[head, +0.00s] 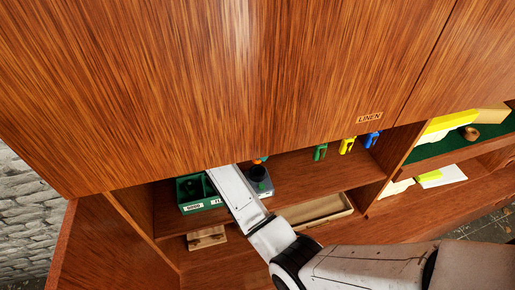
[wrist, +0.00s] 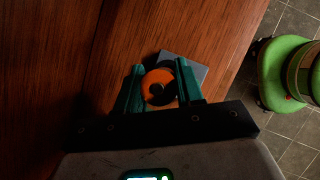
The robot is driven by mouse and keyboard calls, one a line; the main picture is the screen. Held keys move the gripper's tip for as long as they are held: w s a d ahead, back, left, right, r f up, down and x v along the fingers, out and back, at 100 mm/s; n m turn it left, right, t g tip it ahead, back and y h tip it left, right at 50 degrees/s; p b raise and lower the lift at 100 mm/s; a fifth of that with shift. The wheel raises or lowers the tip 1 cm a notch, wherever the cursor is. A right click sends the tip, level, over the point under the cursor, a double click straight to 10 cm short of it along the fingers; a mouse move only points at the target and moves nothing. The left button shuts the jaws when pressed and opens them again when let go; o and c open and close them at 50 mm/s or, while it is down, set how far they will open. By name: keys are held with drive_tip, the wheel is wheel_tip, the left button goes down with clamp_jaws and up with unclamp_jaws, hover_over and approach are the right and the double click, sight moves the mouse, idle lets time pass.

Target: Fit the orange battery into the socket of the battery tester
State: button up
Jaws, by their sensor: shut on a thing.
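The orange battery (wrist: 152,82) is between the two teal fingers of my gripper (wrist: 160,88) in the wrist view, its round end with a dark centre facing the camera. My gripper is shut on it. The grey base of the battery tester (wrist: 196,70) shows beyond the battery, with a dark round part mostly hidden behind it. In the head view the tester (head: 264,190) stands on the shelf beside my arm, with a dark round socket on top. A bit of orange (head: 262,159) shows just above it, under the cabinet edge. I cannot tell whether the battery touches the socket.
A green divided box (head: 196,208) with labels stands left of the tester. A wooden tray (head: 316,210) lies below right, and a small wooden block (head: 206,238) below left. Green, yellow and blue clips (head: 346,146) are at the back right. The upper cabinet (head: 200,90) overhangs the shelf.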

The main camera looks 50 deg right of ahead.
sight(254, 161)
wheel_tip(254, 161, down, 2)
drive_tip(key=shift+b, duration=0.35)
wheel_tip(254, 161, down, 2)
drive_tip(key=b, duration=0.3)
drive_tip(key=shift+f, duration=0.15)
drive_tip(key=shift+p, duration=1.9)
idle(0.9)
drive_tip(key=shift+f, duration=1)
idle(0.3)
drive_tip(key=o, duration=1.2)
drive_tip(key=b+v, duration=0.1)
drive_tip(key=v, duration=0.6)
drive_tip(key=shift+r, duration=0.2)
